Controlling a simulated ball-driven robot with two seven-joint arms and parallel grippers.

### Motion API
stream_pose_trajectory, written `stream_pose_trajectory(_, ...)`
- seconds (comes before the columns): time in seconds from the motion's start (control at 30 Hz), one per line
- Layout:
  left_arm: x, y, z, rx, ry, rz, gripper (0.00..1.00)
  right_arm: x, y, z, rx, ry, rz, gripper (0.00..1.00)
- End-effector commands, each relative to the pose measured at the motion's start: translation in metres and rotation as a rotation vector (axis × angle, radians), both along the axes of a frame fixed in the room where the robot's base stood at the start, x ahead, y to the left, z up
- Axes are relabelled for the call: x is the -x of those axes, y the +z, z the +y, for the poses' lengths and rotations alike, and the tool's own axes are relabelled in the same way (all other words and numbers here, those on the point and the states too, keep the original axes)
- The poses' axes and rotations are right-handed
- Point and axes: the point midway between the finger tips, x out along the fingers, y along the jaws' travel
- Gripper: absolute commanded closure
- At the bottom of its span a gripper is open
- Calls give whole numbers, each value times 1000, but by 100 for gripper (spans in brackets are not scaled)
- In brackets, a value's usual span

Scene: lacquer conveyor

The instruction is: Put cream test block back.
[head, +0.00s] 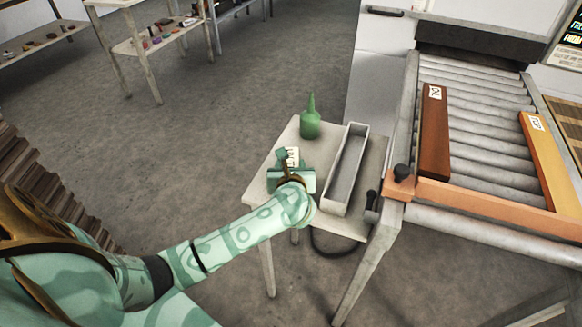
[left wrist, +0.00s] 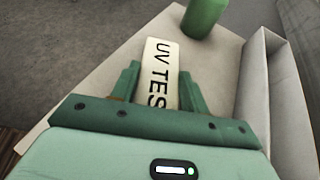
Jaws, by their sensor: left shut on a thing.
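The cream test block (left wrist: 160,72) shows dark letters reading "UV TES" in the left wrist view; its near end is hidden by my gripper. My left gripper (left wrist: 157,88) is shut on it, with one green finger on each side. In the head view the cream block (head: 292,155) is small and partly hidden by my left gripper (head: 288,162), over the left part of the small side table (head: 262,180). I cannot tell whether the block touches the tabletop. My right gripper is not in view.
A green bottle (head: 310,122) stands at the table's back. A long grey open tray (head: 334,195) lies on the table's right side. Right of it, a roller conveyor (head: 480,155) carries a brown panel (head: 433,140) and an orange panel (head: 550,165), with an orange bar across it.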

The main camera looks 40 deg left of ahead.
Motion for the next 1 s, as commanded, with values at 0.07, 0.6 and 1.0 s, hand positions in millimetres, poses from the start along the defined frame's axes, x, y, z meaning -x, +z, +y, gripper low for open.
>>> stream_pose_trajectory(0.07, 0, 1, 0, 0, 0, 0, 81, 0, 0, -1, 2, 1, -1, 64)
stream_pose_trajectory(0.6, 2, 3, -2, 0, -1, 0, 33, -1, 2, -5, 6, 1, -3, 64)
stream_pose_trajectory(1.0, 64, 36, -47, 2, -1, 0, 33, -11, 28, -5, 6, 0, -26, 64)
